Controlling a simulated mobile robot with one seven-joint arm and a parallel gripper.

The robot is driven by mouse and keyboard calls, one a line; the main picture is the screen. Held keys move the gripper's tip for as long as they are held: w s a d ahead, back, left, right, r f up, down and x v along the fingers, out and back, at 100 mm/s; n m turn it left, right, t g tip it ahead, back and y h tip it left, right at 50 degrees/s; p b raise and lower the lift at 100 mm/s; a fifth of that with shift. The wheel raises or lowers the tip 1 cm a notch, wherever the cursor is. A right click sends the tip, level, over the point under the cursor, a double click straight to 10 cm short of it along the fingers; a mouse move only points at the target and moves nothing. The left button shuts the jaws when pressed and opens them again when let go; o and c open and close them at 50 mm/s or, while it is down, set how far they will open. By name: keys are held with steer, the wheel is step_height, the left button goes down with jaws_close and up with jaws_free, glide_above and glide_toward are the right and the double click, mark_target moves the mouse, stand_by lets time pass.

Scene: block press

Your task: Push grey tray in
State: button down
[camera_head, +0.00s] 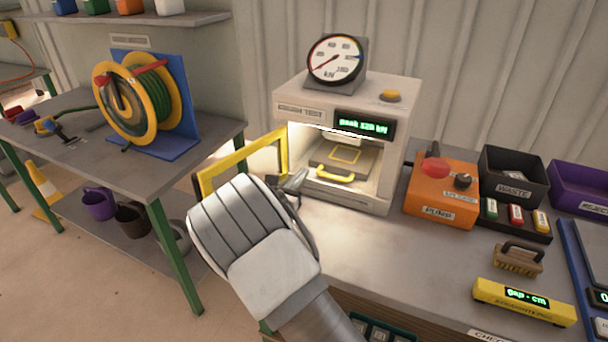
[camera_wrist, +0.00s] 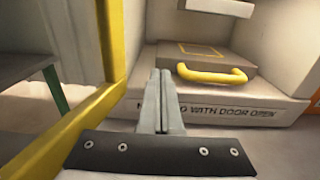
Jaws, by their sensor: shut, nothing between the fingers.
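The grey tray (camera_head: 345,157) sits inside the lit chamber of the block press (camera_head: 347,105); a yellow square is marked on its top and a yellow handle (camera_head: 335,174) is on its front. In the wrist view the grey tray (camera_wrist: 192,60) is ahead, with its yellow handle (camera_wrist: 212,74) to the right of my fingers. The yellow-framed door (camera_head: 242,165) stands open on the left. My gripper (camera_head: 297,182) is shut and empty, in front of the press between the open door and the handle. The fingertips (camera_wrist: 160,75) appear apart from the handle; the exact gap is unclear.
An orange box with a red button (camera_head: 440,192) stands right of the press. Beyond it are a black waste bin (camera_head: 512,172) and a purple bin (camera_head: 580,187). A brush (camera_head: 517,258) and a yellow gauge (camera_head: 523,302) lie on the bench. The open door closely borders my gripper's left.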

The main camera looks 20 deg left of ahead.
steer(key=s, duration=0.3)
steer(key=s+a, duration=0.1)
steer(key=s, duration=0.6)
steer(key=shift+s+a, duration=0.25)
steer(key=shift+a, duration=0.1)
steer(key=w+d+r+m+g+h+p, duration=0.1)
steer(key=d+r+m+g+h, duration=0.3)
steer(key=d, duration=0.5)
steer(key=d+r+m+g+h+p, duration=0.1)
steer(key=d+r+m+g+h, duration=0.1)
steer(key=d+r+m, duration=0.5)
steer(key=s+d+r+m+g+p, duration=0.1)
steer(key=s+d+m+g, duration=0.25)
steer(key=d, duration=0.45)
steer(key=s+d+r+m+g, duration=0.1)
steer(key=s+d+m+g, duration=0.2)
steer(key=d, duration=0.4)
steer(key=s+d+r+m+y+p, duration=0.1)
steer(key=s+r+m+y, duration=0.3)
steer(key=s+m, duration=0.4)
steer(key=s+d+r+m+y+p, duration=0.2)
steer(key=s+d+r+m+y, duration=0.2)
steer(key=s+m, duration=0.5)
steer(key=s+r, duration=0.2)
steer(key=s, duration=0.1)
steer(key=shift+s+d+y+p, duration=0.25)
steer(key=shift+s+y+p, duration=0.05)
steer(key=shift+a, duration=0.1)
